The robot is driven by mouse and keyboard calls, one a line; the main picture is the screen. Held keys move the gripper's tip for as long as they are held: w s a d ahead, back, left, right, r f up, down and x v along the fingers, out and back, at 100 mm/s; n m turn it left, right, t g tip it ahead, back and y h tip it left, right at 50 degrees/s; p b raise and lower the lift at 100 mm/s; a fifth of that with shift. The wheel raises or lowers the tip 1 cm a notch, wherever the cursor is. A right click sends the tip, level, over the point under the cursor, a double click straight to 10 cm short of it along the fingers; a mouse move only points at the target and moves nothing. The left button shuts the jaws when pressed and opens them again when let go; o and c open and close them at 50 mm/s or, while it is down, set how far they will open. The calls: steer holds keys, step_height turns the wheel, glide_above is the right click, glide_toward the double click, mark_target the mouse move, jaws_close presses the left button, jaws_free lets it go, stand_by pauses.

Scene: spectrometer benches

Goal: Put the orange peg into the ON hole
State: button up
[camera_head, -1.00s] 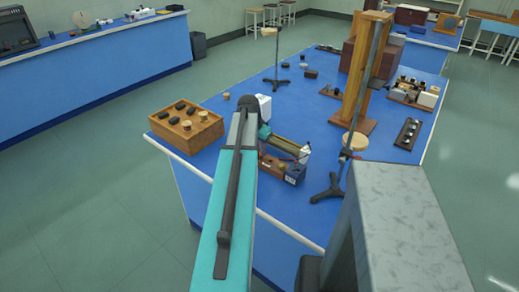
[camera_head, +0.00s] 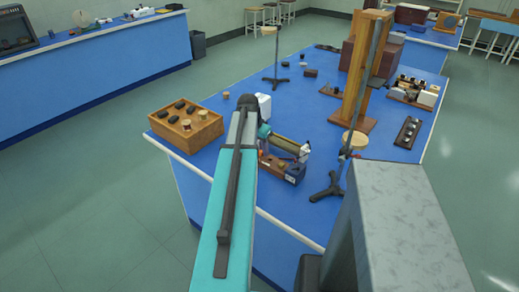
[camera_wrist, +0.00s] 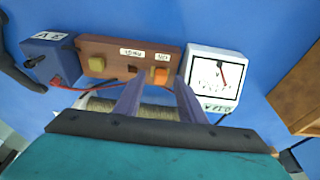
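The orange peg (camera_wrist: 160,76) shows in the wrist view at the right part of a brown wooden block (camera_wrist: 112,72), close to a small white label that seems to read ON upside down. I cannot tell how deep it sits. A dark spot, perhaps a hole (camera_wrist: 133,70), lies to its left near a second label. A yellow peg (camera_wrist: 97,64) stands further left on the block. My gripper (camera_wrist: 159,80) is open, its two purple fingers apart on either side of the orange peg. In the head view the gripper is mostly hidden by my arm.
A white meter (camera_wrist: 214,78) stands right of the block and a blue box (camera_wrist: 52,62) with wires left of it. A wire-wound coil (camera_wrist: 155,112) lies just under the fingers. A wooden tray (camera_head: 187,141) and a stand (camera_head: 328,190) flank the apparatus.

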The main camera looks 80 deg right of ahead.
steer(key=b+v, duration=0.2)
steer(key=v, duration=1.1)
steer(key=shift+r, duration=0.3)
steer(key=shift+w+a, duration=0.1)
steer(key=shift+a, duration=0.05)
stand_by(0.6)
